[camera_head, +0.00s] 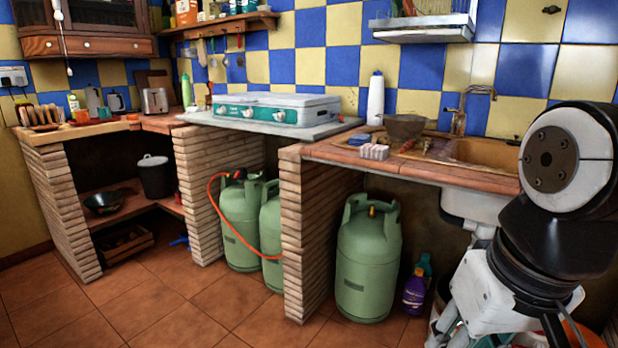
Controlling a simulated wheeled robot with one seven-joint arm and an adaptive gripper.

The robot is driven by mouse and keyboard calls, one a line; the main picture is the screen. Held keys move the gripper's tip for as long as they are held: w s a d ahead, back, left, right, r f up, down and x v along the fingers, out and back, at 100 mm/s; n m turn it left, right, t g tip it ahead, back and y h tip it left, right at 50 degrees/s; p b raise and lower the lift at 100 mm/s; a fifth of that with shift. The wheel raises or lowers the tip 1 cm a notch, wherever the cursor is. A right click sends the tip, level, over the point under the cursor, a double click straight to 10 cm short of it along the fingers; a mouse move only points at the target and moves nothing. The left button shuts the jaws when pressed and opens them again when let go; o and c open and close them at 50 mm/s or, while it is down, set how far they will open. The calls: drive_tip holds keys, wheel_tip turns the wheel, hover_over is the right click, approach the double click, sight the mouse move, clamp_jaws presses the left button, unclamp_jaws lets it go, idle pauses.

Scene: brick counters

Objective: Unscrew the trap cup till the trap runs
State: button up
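The sink (490,150) is set in the tiled counter at the right, with a pale basin underside (470,205) below it. A short white piece, likely the top of the drain trap (483,231), shows under the basin. The trap cup is hidden behind my arm, so I cannot tell its state. My arm fills the right side, in front of the space below the sink. My gripper is at most partly visible among dark parts at the bottom right edge; its fingertips and whether it holds anything cannot be made out.
A green gas cylinder (367,258) and a purple bottle (414,292) stand under the counter left of my arm. A brick pillar (305,240) stands further left. An orange bucket (582,336) shows partly behind my arm. The tiled floor (170,310) at front left is clear.

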drive_tip(key=s+d+f+g+p, duration=0.1)
drive_tip(key=s+d+g, duration=0.15)
drive_tip(key=s, duration=0.95)
wheel_tip(320, 180, up, 34)
drive_tip(key=t+p, duration=0.4)
drive_tip(key=p, duration=2.7)
drive_tip(key=shift+f+p, duration=0.2)
drive_tip(key=shift+p, duration=0.2)
drive_tip(key=shift+f, duration=0.1)
